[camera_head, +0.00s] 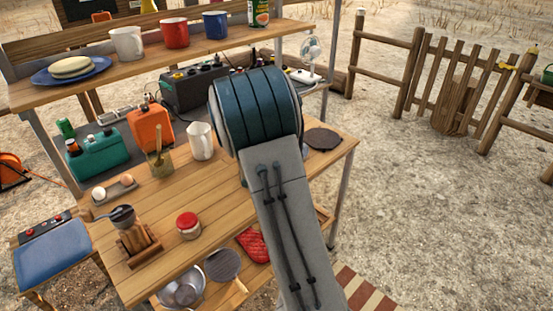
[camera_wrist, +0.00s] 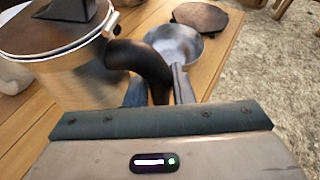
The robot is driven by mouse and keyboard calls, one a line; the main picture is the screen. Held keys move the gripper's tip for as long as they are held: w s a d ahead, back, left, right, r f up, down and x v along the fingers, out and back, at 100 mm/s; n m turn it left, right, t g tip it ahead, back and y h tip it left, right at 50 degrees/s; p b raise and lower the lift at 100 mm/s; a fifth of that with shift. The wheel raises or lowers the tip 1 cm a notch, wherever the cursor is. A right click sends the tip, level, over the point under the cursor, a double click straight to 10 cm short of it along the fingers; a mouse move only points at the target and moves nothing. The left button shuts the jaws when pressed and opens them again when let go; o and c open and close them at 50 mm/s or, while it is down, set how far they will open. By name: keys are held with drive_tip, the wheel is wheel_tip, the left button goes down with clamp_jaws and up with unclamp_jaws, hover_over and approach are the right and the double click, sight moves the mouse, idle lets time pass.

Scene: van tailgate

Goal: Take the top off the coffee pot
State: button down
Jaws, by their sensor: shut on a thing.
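The coffee pot (camera_wrist: 75,75) is a metal pot at the left of the wrist view, partly cut off by the frame. Its top (camera_wrist: 45,35) is a brownish lid with a dark knob (camera_wrist: 72,8), and it sits on the pot. A black curved handle (camera_wrist: 140,56) stands out at the pot's right side. My gripper (camera_wrist: 160,88) is shut on this handle, with a finger on each side. In the head view my arm hides the pot and my gripper.
A metal bowl (camera_wrist: 178,45) stands behind the handle, with a dark round mat (camera_head: 322,139) beyond it. A white jug (camera_head: 200,141), a red-lidded jar (camera_head: 188,226) and a grinder (camera_head: 131,232) stand left on the wooden table (camera_head: 160,205). A shelf (camera_head: 110,85) runs above the back.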

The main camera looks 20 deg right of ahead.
drive_tip(key=shift+r, duration=0.15)
drive_tip(key=shift+r+p, duration=1.5)
drive_tip(key=shift+r, duration=1.45)
drive_tip(key=shift+f, duration=0.1)
